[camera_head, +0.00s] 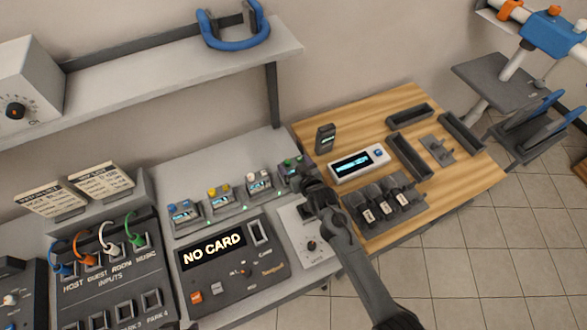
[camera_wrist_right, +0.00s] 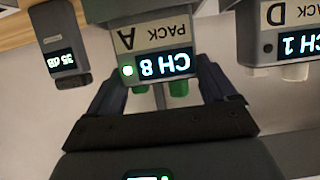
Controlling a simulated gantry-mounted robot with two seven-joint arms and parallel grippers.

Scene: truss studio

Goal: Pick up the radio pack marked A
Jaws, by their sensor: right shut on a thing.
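The radio pack marked A (camera_wrist_right: 135,38) has green knobs and a lit display reading CH 8. It appears upside down in the right wrist view, between the dark fingers of my right gripper (camera_wrist_right: 160,95). In the head view the green-knobbed pack (camera_head: 291,167) is at the right end of a row of packs, partly hidden by my right gripper (camera_head: 307,183). My right gripper is shut on it. I cannot tell whether the pack touches the surface below. My left gripper is not in view.
Pack D (camera_wrist_right: 285,28) is close beside pack A. A dark handheld meter (camera_head: 325,138) stands on the wooden top (camera_head: 380,110), near a white display unit (camera_head: 358,163) and black holders (camera_head: 385,200). The NO CARD console (camera_head: 232,262) lies in front of the row.

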